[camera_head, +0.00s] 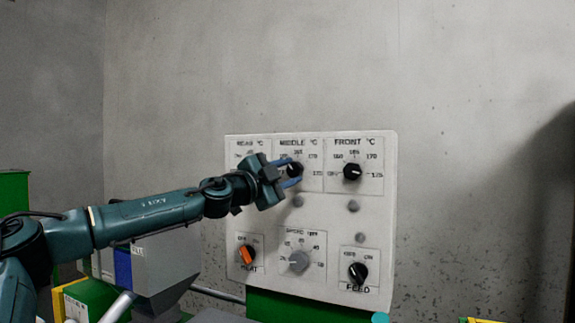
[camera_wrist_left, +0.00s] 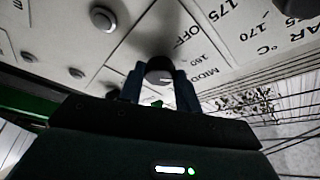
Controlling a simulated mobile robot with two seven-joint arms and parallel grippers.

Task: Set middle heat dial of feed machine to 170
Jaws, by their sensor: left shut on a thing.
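The feed machine's white control panel (camera_head: 330,215) faces me and bears the dial marked MIDDLE °C in its top row. The black middle dial (camera_head: 297,169) is partly hidden by my left gripper (camera_head: 291,176), which reaches it from the left. In the left wrist view the left gripper (camera_wrist_left: 160,88) has one blue finger on each side of the dial (camera_wrist_left: 160,68) and is shut on it. The dial's pointer setting cannot be read.
The front dial (camera_head: 352,171) sits right of the middle one. Below are an orange heat switch (camera_head: 246,254), a grey speed dial (camera_head: 299,261) and a black feed switch (camera_head: 358,272). Round grey buttons (camera_head: 353,206) lie between the rows. The rear dial is hidden behind my gripper.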

